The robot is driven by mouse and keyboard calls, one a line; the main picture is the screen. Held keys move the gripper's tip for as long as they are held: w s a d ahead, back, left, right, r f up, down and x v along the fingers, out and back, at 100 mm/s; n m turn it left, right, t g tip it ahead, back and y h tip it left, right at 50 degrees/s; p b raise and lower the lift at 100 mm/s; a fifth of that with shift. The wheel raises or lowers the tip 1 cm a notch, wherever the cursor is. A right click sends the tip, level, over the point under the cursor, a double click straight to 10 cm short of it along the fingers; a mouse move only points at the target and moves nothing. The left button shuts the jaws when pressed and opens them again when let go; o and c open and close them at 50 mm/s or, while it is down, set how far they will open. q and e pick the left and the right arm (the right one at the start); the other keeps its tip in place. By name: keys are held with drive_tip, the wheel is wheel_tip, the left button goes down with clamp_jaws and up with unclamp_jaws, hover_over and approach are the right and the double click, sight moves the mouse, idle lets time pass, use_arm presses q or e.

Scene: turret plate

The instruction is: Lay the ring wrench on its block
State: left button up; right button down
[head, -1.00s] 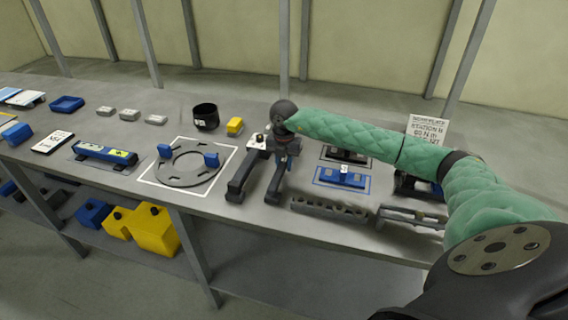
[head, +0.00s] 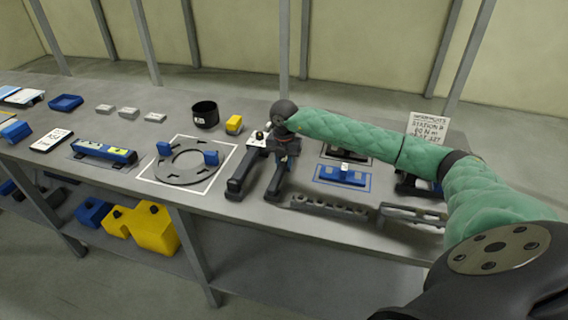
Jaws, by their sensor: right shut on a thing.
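My right gripper (head: 284,150) hangs below the dark round wrist at the end of my green-sleeved arm, over the middle of the table. It is shut on a dark thing that I take for the ring wrench; its outline merges with the gripper. Two dark bars run from there towards the front edge, and I cannot tell whether they are part of the gripper. My left gripper is out of view.
A grey ring plate (head: 185,179) with blue blocks lies in a white outline to the left. Grey slotted bars (head: 330,207) lie near the front edge. A sign (head: 428,127) stands at the back right.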

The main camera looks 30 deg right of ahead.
drive_tip(key=shift+f, duration=0.15)
idle(0.6)
drive_tip(key=c, duration=1.1)
unclamp_jaws()
drive_tip(key=shift+r+p, duration=0.9)
drive_tip(key=shift+r, duration=2.65)
